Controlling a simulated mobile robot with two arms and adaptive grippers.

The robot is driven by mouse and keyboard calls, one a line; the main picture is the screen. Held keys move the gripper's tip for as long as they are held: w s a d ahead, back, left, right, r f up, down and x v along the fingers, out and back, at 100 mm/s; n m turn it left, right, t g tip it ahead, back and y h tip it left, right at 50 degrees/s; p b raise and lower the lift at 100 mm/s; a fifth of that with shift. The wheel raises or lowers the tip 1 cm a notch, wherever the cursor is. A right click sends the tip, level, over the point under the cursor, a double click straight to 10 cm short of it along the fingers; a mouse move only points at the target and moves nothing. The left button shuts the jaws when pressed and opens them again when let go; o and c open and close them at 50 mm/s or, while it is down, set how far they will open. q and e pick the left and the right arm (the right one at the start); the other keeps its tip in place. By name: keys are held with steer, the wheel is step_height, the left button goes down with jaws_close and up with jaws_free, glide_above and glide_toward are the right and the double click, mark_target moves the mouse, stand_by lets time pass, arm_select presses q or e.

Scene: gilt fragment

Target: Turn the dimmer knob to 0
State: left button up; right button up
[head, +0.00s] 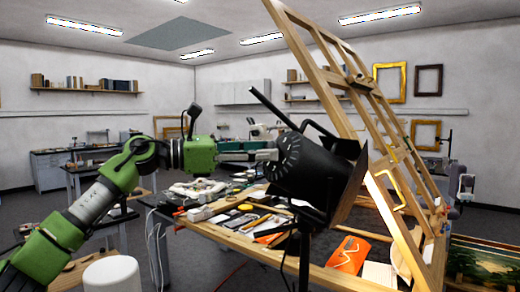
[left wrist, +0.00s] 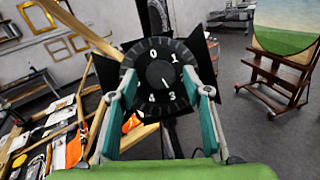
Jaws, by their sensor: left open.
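The dimmer knob (left wrist: 160,75) is a round black knob on the back of a black lamp (head: 318,172), ringed by a dial with white numbers. In the left wrist view 0 is at upper left, 1 at upper right, and 3 and 4 at the bottom. A pale mark on the knob's lower part points roughly towards 3. My left gripper (head: 268,150) reaches the back of the lamp. In the left wrist view its teal fingers (left wrist: 160,92) are open, one on each side of the dial. Whether they touch the knob I cannot tell.
The lamp stands on a dark stand before a cluttered workbench (head: 262,250) with tools and papers. A large wooden frame (head: 335,85) leans up behind the lamp. An easel with a landscape painting (left wrist: 285,40) stands at the right in the left wrist view, with open floor before it.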

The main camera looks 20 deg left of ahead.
arm_select(q)
steer(key=c, duration=1.1)
